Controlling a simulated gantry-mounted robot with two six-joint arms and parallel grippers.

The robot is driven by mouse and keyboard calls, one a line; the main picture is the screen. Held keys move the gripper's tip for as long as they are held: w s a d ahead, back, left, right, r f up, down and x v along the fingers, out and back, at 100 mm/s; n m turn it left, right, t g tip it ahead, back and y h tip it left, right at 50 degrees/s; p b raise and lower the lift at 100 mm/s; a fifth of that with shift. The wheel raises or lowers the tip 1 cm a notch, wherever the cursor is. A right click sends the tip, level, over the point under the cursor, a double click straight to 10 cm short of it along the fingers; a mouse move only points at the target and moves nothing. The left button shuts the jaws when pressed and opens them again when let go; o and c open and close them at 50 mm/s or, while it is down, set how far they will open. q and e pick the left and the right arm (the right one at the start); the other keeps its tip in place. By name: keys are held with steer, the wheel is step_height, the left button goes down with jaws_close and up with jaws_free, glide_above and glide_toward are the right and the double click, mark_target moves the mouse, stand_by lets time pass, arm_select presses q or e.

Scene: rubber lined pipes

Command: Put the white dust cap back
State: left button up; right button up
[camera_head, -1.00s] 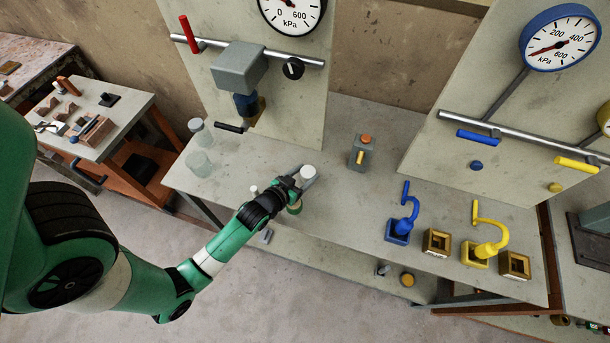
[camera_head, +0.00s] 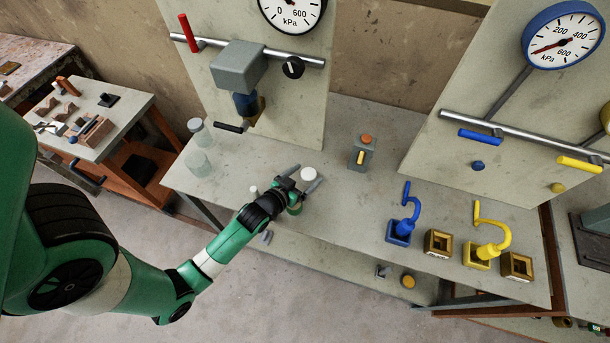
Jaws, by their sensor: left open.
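The white dust cap (camera_head: 308,173) is a small round white disc near the middle of the workbench (camera_head: 340,215). My left gripper (camera_head: 302,178) is open, with its grey fingers spread on either side of the cap, apart from it as far as I can tell. What lies directly under the cap is hidden. A small green and tan piece (camera_head: 295,209) shows just below the gripper, partly covered by it. My right gripper is not in view.
A small pale peg (camera_head: 254,191) stands left of the gripper. Glass jars (camera_head: 198,163) stand at the bench's left end. A grey box with an orange button (camera_head: 362,153) stands behind right. Blue (camera_head: 400,230) and yellow (camera_head: 482,250) hooked fittings stand farther right.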

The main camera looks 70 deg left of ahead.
arm_select(q)
steer(key=shift+s+f, duration=0.1)
steer(key=shift+f, duration=0.15)
steer(key=shift+r, duration=0.2)
steer(key=shift+r+p, duration=0.75)
steer(key=p+v, duration=0.1)
steer(key=v, duration=1)
steer(key=shift+s+d, duration=0.25)
steer(key=shift+s, duration=0.05)
